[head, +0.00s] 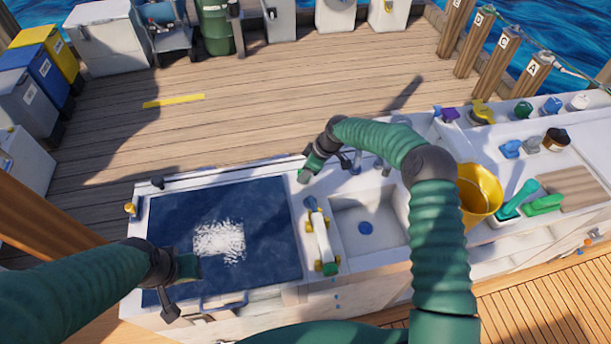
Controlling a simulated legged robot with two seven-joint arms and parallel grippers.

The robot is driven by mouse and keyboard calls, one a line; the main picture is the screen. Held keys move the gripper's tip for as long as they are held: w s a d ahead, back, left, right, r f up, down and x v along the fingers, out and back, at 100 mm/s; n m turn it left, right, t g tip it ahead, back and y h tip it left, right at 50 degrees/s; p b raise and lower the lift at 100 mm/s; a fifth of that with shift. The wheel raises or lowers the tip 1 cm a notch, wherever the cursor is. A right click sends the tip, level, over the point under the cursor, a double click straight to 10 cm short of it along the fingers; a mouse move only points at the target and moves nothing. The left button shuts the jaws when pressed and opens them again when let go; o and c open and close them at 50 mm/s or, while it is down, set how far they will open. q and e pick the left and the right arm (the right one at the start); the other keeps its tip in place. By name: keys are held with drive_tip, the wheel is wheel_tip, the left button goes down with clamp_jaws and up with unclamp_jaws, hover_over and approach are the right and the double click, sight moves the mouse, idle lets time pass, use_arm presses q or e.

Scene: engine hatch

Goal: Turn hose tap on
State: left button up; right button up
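My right gripper (304,176) is at the back edge of the white counter, left of the sink (366,222). Its fingertips are small and partly hidden by its own wrist, so I cannot tell whether it is open or what it touches. A grey faucet-like fitting (352,163) shows just right of it, partly covered by my arm. A small brass-coloured fitting (130,209) stands at the counter's left edge. I cannot tell for certain which fitting is the hose tap. My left gripper (186,268) is over the front left of the dark blue hatch panel (270,205); its opening is unclear.
A white and yellow tool (320,240) lies between hatch and sink. A yellow bucket (480,194) stands right of the sink, near green-handled brushes (543,205). Coloured caps (483,112) line the right counter. The wooden deck (270,110) behind is mostly clear.

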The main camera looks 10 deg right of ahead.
drive_tip(key=shift+w+d+n+g+b, duration=0.1)
drive_tip(key=shift+n+g+b, duration=0.3)
drive_tip(key=shift+n+b, duration=0.65)
drive_tip(key=o, duration=1.3)
drive_tip(key=shift+o, duration=0.2)
drive_tip(key=w+v, duration=0.1)
drive_tip(key=v, duration=0.6)
drive_tip(key=shift+s+d, duration=0.25)
drive_tip(key=shift+s, duration=0.15)
drive_tip(key=shift+r, duration=0.1)
